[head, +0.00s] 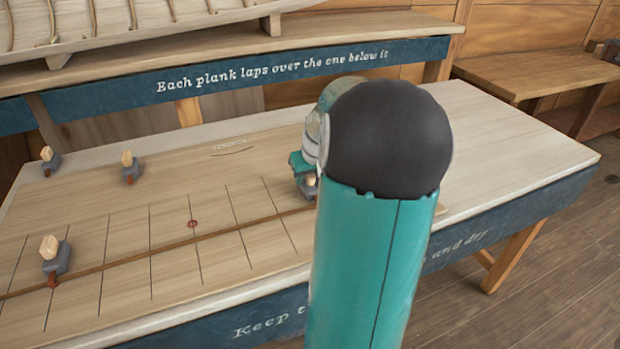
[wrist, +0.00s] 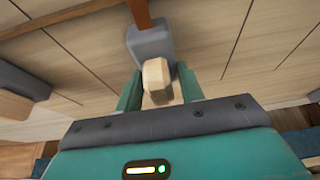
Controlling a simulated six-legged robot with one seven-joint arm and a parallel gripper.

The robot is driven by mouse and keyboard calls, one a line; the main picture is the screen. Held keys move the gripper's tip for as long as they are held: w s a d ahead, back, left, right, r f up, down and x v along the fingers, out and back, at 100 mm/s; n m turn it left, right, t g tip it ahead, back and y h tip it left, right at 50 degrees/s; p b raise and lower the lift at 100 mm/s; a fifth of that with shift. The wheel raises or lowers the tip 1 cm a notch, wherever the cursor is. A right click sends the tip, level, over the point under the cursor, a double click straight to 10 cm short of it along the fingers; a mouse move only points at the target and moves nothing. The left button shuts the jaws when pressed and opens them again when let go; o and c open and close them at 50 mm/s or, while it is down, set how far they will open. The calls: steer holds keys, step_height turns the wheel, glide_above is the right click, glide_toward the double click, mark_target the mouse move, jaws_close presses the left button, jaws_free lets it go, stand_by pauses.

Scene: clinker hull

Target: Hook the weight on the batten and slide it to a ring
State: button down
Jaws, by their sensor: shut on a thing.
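My gripper (head: 307,177) is at the right part of the board, mostly hidden behind my arm in the head view. In the wrist view my gripper (wrist: 158,92) is shut on the pale wooden knob of a grey weight (wrist: 150,42). A reddish-brown hook (wrist: 139,12) reaches from this weight toward the batten (wrist: 70,10); whether it catches the batten I cannot tell. The thin brown batten (head: 125,258) crosses the lined board. Another weight (head: 56,262) stands at its left part with its hook at the batten. A red ring mark (head: 193,224) lies just above the batten, between the two.
Two more weights stand at the back left, one at the far edge (head: 50,161) and one nearer (head: 130,168). A weight (wrist: 20,82) shows at the left in the wrist view. The bench's right end (head: 500,140) is clear. A hull model (head: 150,30) stands behind.

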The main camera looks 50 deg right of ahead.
steer(key=shift+w+d, duration=0.55)
steer(key=shift+w, duration=0.4)
steer(key=shift+w+d, duration=0.55)
steer(key=shift+w, duration=0.35)
steer(key=shift+f, duration=0.1)
steer(key=c, duration=0.8)
jaws_free()
steer(key=v, duration=1.3)
steer(key=shift+s+a+r, duration=0.1)
steer(key=shift+a+r, duration=0.1)
steer(key=shift+r, duration=0.15)
steer(key=shift+r, duration=0.1)
steer(key=shift+r, duration=3.4)
